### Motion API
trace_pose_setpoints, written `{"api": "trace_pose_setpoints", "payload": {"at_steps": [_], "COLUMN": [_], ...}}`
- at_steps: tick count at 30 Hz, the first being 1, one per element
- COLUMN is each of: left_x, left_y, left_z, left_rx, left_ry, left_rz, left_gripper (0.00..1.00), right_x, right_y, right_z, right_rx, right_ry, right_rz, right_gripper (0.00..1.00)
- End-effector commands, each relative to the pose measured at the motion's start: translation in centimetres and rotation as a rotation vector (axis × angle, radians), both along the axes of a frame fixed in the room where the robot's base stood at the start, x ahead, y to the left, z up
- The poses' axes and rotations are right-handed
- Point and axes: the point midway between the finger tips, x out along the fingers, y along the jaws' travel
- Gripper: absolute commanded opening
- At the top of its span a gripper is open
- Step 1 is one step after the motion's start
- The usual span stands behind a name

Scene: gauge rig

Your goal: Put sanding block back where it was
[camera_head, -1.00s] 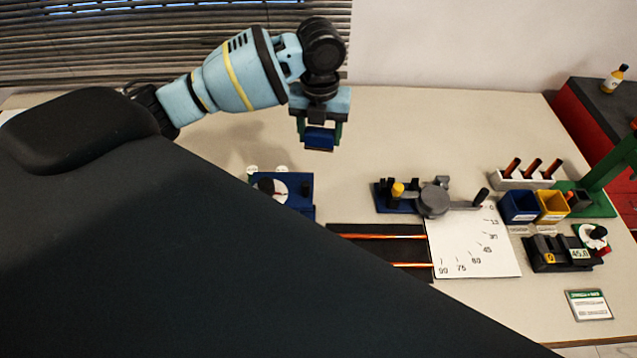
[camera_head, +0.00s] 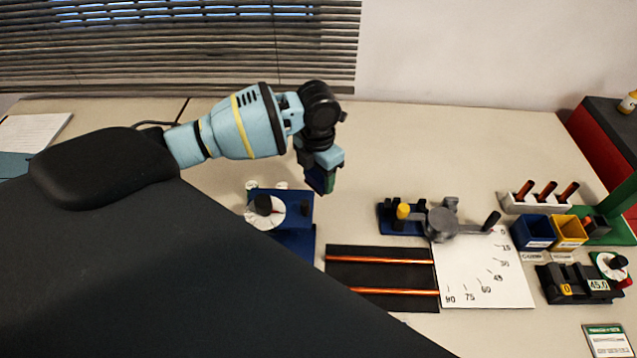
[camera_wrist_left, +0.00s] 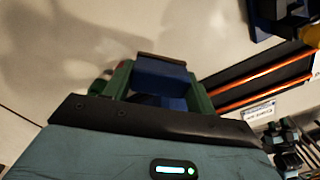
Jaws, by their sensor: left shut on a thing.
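The sanding block, which I take to be the blue block with a dark top edge, shows in the left wrist view (camera_wrist_left: 162,76) between the green fingers of my left gripper (camera_wrist_left: 158,88). In the head view the left gripper (camera_head: 322,178) is shut on this block (camera_head: 317,180) and holds it tilted above the table, just right of the blue dial fixture. The gap below it is hard to judge. The block's place of origin is not identifiable. My right gripper is not in view.
The blue dial fixture (camera_head: 297,238) stands below left of the gripper. A black mat (camera_head: 372,278) with two copper rods lies beside a white angle plate (camera_head: 500,285) and a bending tool (camera_head: 441,222). Blue (camera_head: 533,232) and yellow (camera_head: 568,232) bins stand right. The back middle is clear.

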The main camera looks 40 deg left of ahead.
Motion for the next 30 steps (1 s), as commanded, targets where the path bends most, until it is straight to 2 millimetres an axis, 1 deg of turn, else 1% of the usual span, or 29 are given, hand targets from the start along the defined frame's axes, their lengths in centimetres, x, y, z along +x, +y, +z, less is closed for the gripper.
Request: {"api": "trace_pose_setpoints", "payload": {"at_steps": [1,3,6,14,17,21,24,30], "left_x": [-0.1,-0.1,-0.1,0.0,-0.1,-0.1,0.0,0.0], "left_y": [0.0,0.0,-0.1,-0.1,-0.1,-0.1,-0.1,0.0], "left_z": [-1.2,-2.3,-3.4,-4.0,-4.8,-6.8,-7.6,-7.5], "left_rx": [-0.001,0.0,-0.001,-0.001,-0.001,-0.001,-0.001,0.0], "left_ry": [0.005,0.005,0.002,0.0,0.002,0.004,0.001,-0.001], "left_rz": [0.0,0.0,-0.001,0.0,0.0,0.0,0.0,0.0], "left_gripper": [0.32,0.32,0.32,0.32,0.32,0.32,0.32,0.32], "right_x": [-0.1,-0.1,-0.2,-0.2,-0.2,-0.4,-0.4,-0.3], "right_y": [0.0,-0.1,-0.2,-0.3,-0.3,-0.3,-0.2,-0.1], "right_z": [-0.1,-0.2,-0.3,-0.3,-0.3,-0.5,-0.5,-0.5], "right_rx": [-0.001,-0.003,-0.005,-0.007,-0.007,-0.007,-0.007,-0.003], "right_ry": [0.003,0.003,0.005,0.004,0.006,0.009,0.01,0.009], "right_rz": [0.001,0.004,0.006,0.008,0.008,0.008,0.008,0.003], "right_gripper": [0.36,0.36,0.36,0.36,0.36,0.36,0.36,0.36]}}
